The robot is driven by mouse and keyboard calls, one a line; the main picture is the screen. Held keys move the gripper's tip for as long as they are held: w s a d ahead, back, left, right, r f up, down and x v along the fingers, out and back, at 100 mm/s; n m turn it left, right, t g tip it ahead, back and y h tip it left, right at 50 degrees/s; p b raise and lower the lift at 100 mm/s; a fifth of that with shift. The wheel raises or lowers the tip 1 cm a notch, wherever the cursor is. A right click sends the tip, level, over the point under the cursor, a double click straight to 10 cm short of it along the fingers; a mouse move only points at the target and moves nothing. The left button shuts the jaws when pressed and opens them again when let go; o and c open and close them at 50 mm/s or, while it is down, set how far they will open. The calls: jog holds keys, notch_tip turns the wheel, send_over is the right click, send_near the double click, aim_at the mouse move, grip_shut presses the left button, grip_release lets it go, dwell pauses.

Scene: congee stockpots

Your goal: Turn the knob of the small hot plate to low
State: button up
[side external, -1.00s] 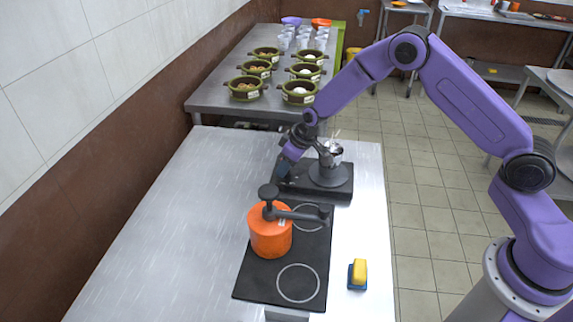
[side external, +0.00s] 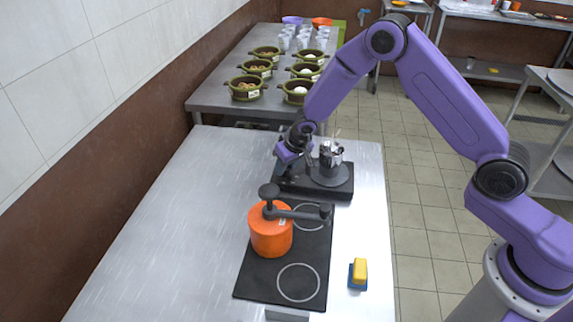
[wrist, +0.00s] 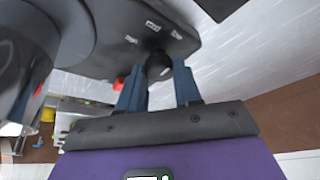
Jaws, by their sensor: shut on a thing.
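The small hot plate (side external: 341,190) is a black unit with a round raised plate, at the far end of the metal counter. A shiny metal pot (side external: 331,153) stands on it. My gripper (side external: 283,167) is at the hot plate's left end. In the wrist view, the round black knob (wrist: 159,66) sits on the dark panel (wrist: 105,55), with small white labels around it. The blue fingers of my gripper (wrist: 158,76) are shut on the knob, one on each side. The label text and the knob's pointer are too small to read.
A black two-ring cooktop (side external: 255,280) lies nearer, with an orange pot (side external: 270,232) on it, its dark handle pointing right. A yellow-and-blue sponge (side external: 358,273) lies right of it. The counter's left half (side external: 185,225) is clear. Green bowls (side external: 246,88) stand on the table behind.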

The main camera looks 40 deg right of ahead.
jog(key=shift+m, duration=0.4)
dwell(0.3)
jog(key=o, duration=1)
jog(key=shift+o, duration=0.2)
jog(key=v, duration=1.7)
jog(key=shift+a+r, duration=0.2)
jog(key=s+d+r+n+g, duration=0.1)
jog(key=s+n, duration=0.3)
jog(key=s, duration=0.7)
jog(key=s+d+r+n+g, duration=0.1)
jog(key=s+d+n+g, duration=0.1)
jog(key=s, duration=1)
jog(key=s+d+r+n+g, duration=0.1)
jog(key=s+d+n, duration=0.2)
jog(key=s, duration=0.9)
jog(key=n, duration=0.3)
jog(key=shift+s+d+n, duration=0.25)
jog(key=shift+n, duration=0.15)
